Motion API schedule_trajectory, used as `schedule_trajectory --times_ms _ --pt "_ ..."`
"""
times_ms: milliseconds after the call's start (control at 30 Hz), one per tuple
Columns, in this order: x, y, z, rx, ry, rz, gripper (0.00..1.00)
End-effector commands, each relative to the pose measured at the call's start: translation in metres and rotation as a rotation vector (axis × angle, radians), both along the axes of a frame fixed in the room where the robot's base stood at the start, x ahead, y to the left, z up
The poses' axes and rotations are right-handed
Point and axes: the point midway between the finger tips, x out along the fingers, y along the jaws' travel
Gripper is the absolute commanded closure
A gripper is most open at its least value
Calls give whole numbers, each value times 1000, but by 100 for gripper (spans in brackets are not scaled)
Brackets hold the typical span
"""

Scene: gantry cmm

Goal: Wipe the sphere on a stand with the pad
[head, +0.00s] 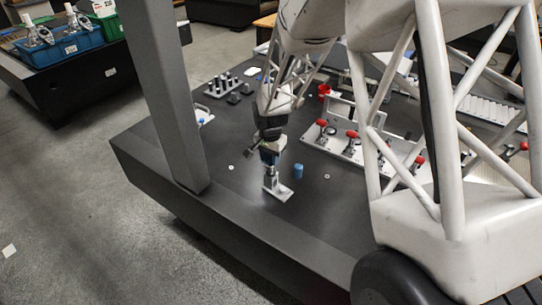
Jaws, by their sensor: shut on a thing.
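My gripper (268,158) is in the head view, pointing down over the dark table near its front edge. It is shut on a small blue piece, which I take to be the pad; its outline is hard to make out. Directly below is a small silver stand with a flat light base plate (283,194). The sphere cannot be made out; the gripper and the held piece seem to cover the stand's top. Whether the pad touches the sphere cannot be told.
A blue cylinder (298,170) stands just right of the stand. A fixture plate with red-handled clamps (345,143) lies behind right. A block of dark pegs (221,86) is at back left. A grey column (170,100) rises at left. The front left tabletop is clear.

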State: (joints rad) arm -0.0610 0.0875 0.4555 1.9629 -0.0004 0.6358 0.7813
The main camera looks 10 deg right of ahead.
Motion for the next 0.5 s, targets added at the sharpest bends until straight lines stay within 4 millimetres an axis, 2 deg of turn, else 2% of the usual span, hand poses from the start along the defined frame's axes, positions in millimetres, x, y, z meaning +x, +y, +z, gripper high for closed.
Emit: schedule_trajectory --times_ms 500 --pt "-5 4 -1 0 1 0 82"
